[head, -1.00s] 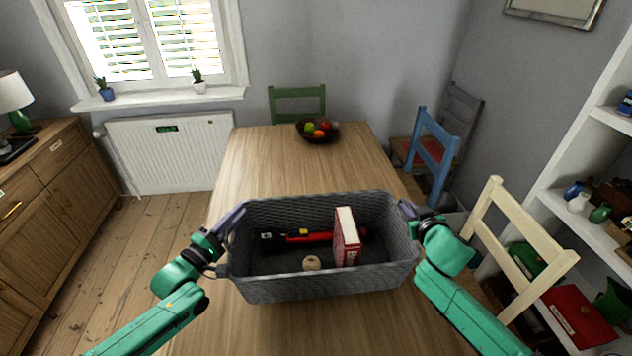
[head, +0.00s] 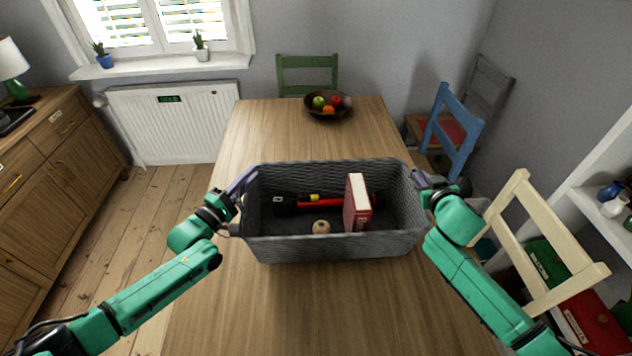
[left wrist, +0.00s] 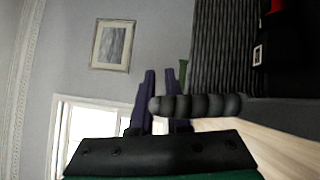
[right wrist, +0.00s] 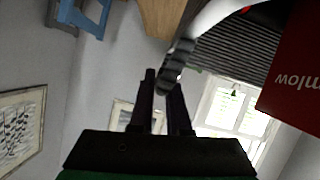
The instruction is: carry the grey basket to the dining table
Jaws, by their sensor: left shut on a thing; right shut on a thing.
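The grey basket (head: 330,248) is a woven rectangular box, level, over the near half of the wooden dining table (head: 262,125). I cannot tell whether its bottom touches the tabletop. Inside are a red book (head: 357,205) standing up, a red and black tool (head: 318,202) and a small round beige thing (head: 321,227). My left gripper (head: 241,184) is shut on the basket's left end; a dark ribbed handle (left wrist: 200,105) passes between its fingers in the left wrist view. My right gripper (head: 421,181) is shut on the right end, by the handle (right wrist: 177,62) in the right wrist view.
A dark fruit bowl (head: 328,107) stands at the table's far end. A green chair (head: 307,68) is behind it, blue (head: 455,128) and cream (head: 530,245) chairs on the right. A wooden sideboard (head: 60,180) is at the left. The tabletop between basket and bowl is clear.

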